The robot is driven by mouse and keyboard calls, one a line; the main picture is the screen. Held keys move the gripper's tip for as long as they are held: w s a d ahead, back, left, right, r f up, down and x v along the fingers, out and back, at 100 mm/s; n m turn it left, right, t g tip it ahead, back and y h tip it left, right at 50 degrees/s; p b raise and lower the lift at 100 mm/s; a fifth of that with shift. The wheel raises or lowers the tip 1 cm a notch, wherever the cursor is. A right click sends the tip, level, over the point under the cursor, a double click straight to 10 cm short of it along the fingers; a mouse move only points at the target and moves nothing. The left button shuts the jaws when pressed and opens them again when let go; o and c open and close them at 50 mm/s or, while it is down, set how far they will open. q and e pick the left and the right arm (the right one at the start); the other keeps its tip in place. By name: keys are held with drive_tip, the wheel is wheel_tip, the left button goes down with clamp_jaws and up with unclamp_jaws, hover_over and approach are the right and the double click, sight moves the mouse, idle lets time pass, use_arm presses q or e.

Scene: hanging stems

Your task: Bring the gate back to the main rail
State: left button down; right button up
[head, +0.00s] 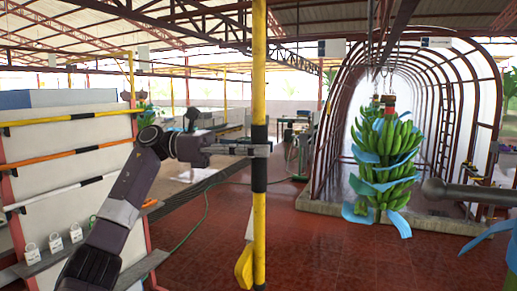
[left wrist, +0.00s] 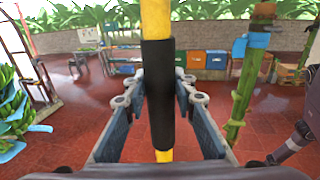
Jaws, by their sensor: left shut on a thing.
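A yellow pole (head: 259,60) with a black sleeve (head: 259,180) runs upright through the middle of the head view; both its ends are out of frame. My left gripper (head: 262,150) is shut around the sleeve. In the left wrist view the fingers (left wrist: 158,100) lie on both sides of the black sleeve (left wrist: 158,85). A dark overhead rail (head: 400,22) runs at the upper right, above a hanging banana bunch (head: 390,150) with blue sheets. I cannot make out the gate itself or how the pole joins it. My right gripper is not seen.
A wall rack at the left holds a yellow-black bar (head: 70,118) and an orange-black bar (head: 75,154), with white padlocks (head: 55,243) below. An arched tunnel frame (head: 340,110) stands behind the bunch. A grey rod (head: 465,193) enters from the right. The red floor (head: 320,250) is mostly clear.

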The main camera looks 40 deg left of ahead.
use_arm(q)
drive_tip(key=shift+a+r, duration=0.1)
drive_tip(key=c, duration=1.9)
unclamp_jaws()
drive_tip(key=o, duration=0.3)
drive_tip(key=shift+a, duration=0.1)
drive_tip(key=shift+s+a, duration=0.1)
drive_tip(key=v, duration=1.2)
